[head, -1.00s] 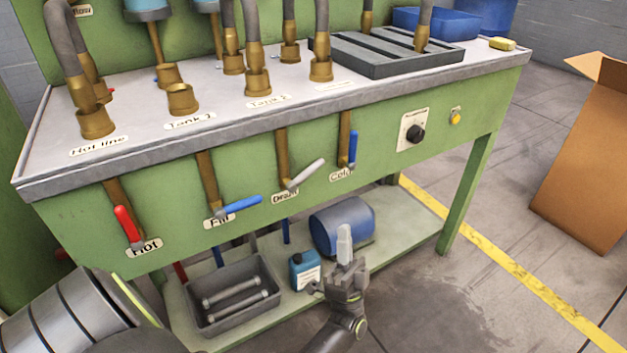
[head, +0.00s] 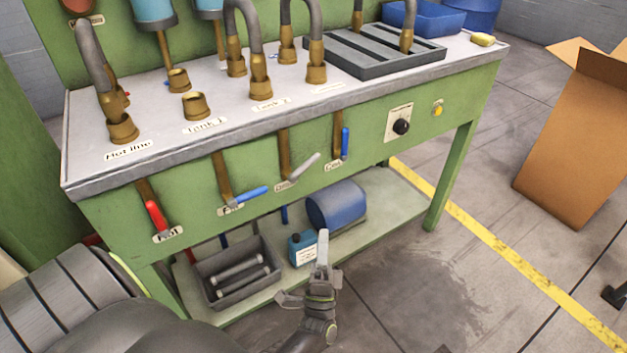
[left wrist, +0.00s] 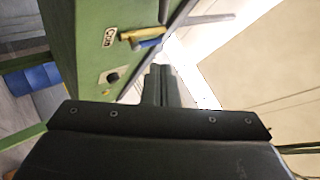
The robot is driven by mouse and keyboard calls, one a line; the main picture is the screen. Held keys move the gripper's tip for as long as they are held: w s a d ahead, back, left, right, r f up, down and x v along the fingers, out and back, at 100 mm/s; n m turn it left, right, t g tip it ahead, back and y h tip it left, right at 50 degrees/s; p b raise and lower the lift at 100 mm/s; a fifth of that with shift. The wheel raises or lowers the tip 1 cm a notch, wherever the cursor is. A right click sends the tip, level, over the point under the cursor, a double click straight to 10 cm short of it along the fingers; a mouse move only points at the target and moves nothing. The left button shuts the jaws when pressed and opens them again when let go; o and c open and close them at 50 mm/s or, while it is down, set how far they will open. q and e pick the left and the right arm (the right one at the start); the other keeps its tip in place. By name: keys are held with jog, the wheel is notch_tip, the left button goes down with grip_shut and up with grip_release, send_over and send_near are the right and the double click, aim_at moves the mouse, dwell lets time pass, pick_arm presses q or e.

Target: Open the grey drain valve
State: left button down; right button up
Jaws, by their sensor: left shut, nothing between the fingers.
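The grey drain valve has a grey lever handle (head: 303,167) on a brass pipe (head: 284,148) on the green bench front, above the "Drain" label. The handle points to the right and slightly up. My left gripper (head: 323,240) is shut and empty, its fingers upright, below and a little right of the handle and apart from it. In the left wrist view the shut fingers (left wrist: 161,85) point toward a brass pipe (left wrist: 138,34) by a label; a grey bar (left wrist: 208,19) beyond may be the drain handle. My right gripper is out of view.
The red hot handle (head: 156,216) and blue fill handle (head: 250,194) are left of the drain valve; the blue cold handle (head: 345,143) is close on its right. A dark knob (head: 401,127) is further right. The lower shelf holds a grey bin (head: 222,293), blue bottle (head: 303,250) and blue drum (head: 336,204).

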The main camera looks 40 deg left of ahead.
aim_at(305, 166)
pick_arm(q)
jog(key=shift+r, duration=0.1)
jog(key=s+a+p+x, duration=0.1)
jog(key=a+p+x, duration=0.1)
jog(key=x, duration=1)
jog(key=shift+a+r, duration=0.3)
jog(key=shift+a, duration=0.05)
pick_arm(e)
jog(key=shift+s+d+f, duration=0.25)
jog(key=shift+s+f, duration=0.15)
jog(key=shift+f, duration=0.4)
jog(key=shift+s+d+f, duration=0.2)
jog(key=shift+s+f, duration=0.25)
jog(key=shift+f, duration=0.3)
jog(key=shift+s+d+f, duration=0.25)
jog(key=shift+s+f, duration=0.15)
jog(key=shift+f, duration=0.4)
pick_arm(q)
jog(key=shift+y, duration=0.3)
jog(key=shift+n, duration=0.3)
